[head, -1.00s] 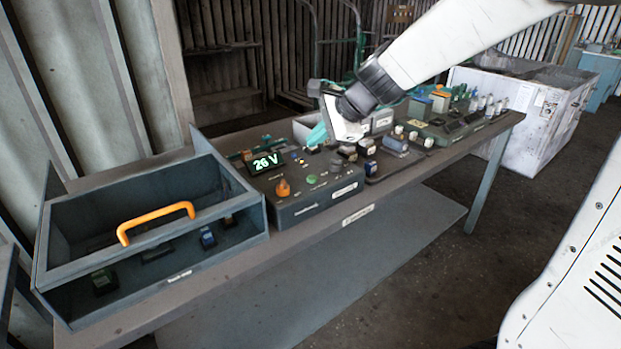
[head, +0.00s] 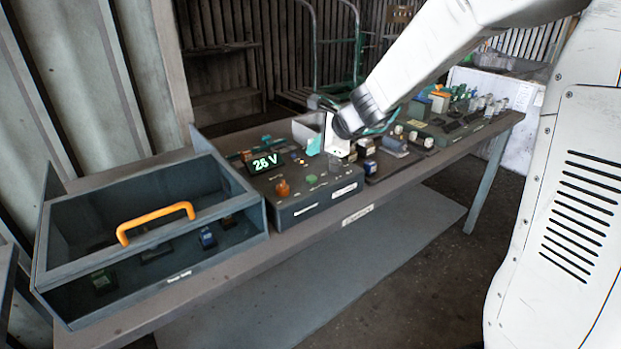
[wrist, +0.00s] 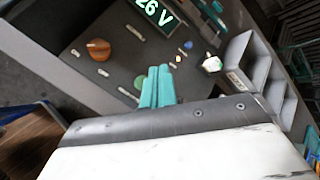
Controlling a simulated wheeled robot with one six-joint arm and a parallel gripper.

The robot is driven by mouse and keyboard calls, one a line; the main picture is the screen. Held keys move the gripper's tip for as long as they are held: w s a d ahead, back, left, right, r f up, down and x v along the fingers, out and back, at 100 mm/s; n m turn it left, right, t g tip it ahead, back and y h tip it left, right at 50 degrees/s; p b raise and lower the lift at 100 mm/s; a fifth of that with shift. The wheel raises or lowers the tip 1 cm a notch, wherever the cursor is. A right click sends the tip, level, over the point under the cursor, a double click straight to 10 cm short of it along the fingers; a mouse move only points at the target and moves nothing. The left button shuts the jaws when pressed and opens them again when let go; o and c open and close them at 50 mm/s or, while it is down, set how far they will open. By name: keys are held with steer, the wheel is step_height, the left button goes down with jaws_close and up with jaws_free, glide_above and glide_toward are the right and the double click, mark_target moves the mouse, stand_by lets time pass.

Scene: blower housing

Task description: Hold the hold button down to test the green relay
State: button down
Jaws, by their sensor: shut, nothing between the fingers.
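My gripper (head: 314,145) has teal fingers pressed together, with nothing between them. It hangs over the back right of the dark test box, and its fingers (wrist: 158,86) show in the wrist view. A round green button (head: 311,179) is on the box's top. In the wrist view the green button (wrist: 139,82) is partly hidden behind the fingers; I cannot tell whether they touch it. No label is readable, so I cannot tell which control is the hold button. The display (head: 265,161) reads about 26 V. A dark block with a green top (head: 103,281) sits inside the lidded case.
An orange knob (head: 282,188) stands on the box near the display. The grey case with an orange handle (head: 155,222) is at the left. Several small parts (head: 395,140) crowd the bench to the right. A grey tray (wrist: 250,65) stands beside the box.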

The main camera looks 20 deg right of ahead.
mark_target(315, 179)
steer(key=shift+f, duration=2.5)
steer(key=shift+f, duration=0.1)
steer(key=shift+f, duration=0.3)
steer(key=shift+f, duration=0.45)
stand_by(0.5)
steer(key=shift+r, duration=0.1)
stand_by(2.0)
steer(key=shift+r, duration=0.75)
steer(key=shift+r, duration=2.5)
